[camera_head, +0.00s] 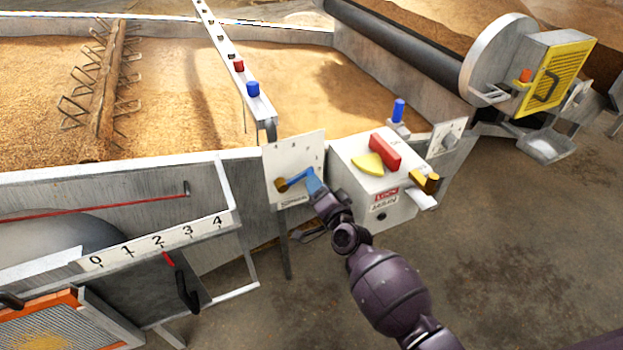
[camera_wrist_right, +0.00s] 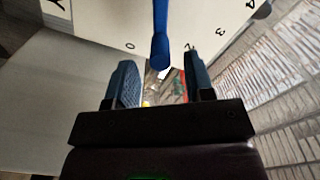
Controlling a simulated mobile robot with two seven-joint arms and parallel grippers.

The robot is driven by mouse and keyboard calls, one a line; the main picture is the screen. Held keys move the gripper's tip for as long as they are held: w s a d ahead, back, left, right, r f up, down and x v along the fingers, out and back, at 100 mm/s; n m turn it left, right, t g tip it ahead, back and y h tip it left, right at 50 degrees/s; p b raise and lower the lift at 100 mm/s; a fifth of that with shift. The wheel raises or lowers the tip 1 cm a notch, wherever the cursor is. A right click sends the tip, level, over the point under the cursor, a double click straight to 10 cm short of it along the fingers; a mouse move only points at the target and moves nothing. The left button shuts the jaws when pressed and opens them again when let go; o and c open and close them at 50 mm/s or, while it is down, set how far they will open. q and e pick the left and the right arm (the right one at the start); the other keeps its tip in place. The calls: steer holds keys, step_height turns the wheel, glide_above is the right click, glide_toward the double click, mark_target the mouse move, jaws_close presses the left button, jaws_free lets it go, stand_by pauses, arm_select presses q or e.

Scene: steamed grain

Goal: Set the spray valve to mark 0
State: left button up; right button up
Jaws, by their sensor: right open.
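The spray valve is a white plate (camera_head: 293,150) on the trough's side, with a brass hub (camera_head: 282,185) and a blue lever (camera_head: 298,178) pointing right in the head view. In the right wrist view the blue lever (camera_wrist_right: 160,40) comes down from the top, and its tip lies between the fingertips of my right gripper (camera_wrist_right: 158,68). Gaps show on both sides of the lever; the gripper is open around its end. The plate (camera_wrist_right: 105,25) shows a 0 left of the lever, and 3 and 4 to its right. My left gripper is out of view.
A white control box (camera_head: 375,200) with a red handle (camera_head: 385,150) and yellow sector stands right of the valve. A separate 0–4 scale (camera_head: 158,240) with a red pointer is at the lower left. Open floor (camera_head: 500,260) lies at the right.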

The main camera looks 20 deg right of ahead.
steer(key=shift+w+b, duration=0.35)
steer(key=shift+w, duration=1.65)
steer(key=shift+c, duration=0.4)
jaws_close()
